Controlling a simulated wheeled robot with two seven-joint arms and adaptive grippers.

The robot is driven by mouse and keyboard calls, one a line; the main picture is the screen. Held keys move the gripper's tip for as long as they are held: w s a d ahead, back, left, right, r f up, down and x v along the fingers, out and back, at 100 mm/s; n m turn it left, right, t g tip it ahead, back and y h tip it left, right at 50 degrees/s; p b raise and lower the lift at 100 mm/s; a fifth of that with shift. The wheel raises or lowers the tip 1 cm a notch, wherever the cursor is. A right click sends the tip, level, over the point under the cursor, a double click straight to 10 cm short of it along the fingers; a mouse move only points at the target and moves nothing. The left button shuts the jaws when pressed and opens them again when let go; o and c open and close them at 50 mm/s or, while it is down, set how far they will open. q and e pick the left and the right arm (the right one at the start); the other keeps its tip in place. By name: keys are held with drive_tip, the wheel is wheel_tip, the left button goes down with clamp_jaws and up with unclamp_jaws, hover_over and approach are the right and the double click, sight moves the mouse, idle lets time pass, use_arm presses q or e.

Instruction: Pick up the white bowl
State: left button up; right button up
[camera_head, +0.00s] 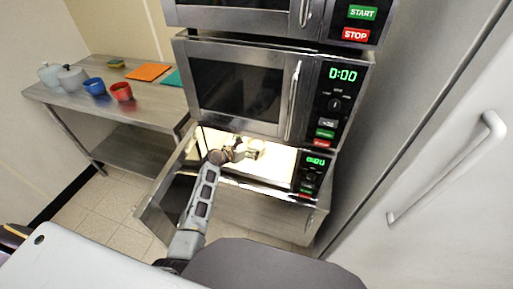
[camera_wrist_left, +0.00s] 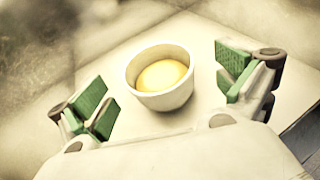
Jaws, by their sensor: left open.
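The white bowl (camera_wrist_left: 161,98) stands upright in the left wrist view and holds something round and yellow (camera_wrist_left: 162,75). In the head view the bowl (camera_head: 256,146) is small, inside the lit lowest microwave (camera_head: 285,165), whose door hangs open. My left gripper (camera_wrist_left: 168,88) is open, with green pads on both sides of the bowl. The pads look apart from it, with the bowl a little beyond them. In the head view my left gripper (camera_head: 240,150) reaches into the microwave, and the bowl shows just right of it. My right gripper is not in view.
The open microwave door (camera_head: 168,190) lies left of my left arm. Another microwave (camera_head: 240,90) sits directly above the opening. A steel table (camera_head: 140,105) with a red cup (camera_head: 121,91) and a blue cup (camera_head: 94,86) stands at left. A white fridge door (camera_head: 440,190) stands at right.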

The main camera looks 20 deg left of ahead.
sight(257, 144)
use_arm(q)
drive_tip(key=shift+w+d+f, duration=0.15)
drive_tip(key=shift+w+f, duration=0.1)
drive_tip(key=shift+w, duration=0.15)
drive_tip(key=shift+w+d+f+b, duration=0.15)
drive_tip(key=shift+w+f+b, duration=0.35)
drive_tip(key=shift+w, duration=0.4)
drive_tip(key=shift+w+d+f, duration=0.25)
drive_tip(key=shift+w+d, duration=0.05)
drive_tip(key=shift+w, duration=0.25)
drive_tip(key=shift+w+d, duration=0.15)
drive_tip(key=shift+w, duration=0.15)
drive_tip(key=shift+c, duration=0.3)
drive_tip(key=c, duration=1.1)
drive_tip(key=shift+c, duration=0.2)
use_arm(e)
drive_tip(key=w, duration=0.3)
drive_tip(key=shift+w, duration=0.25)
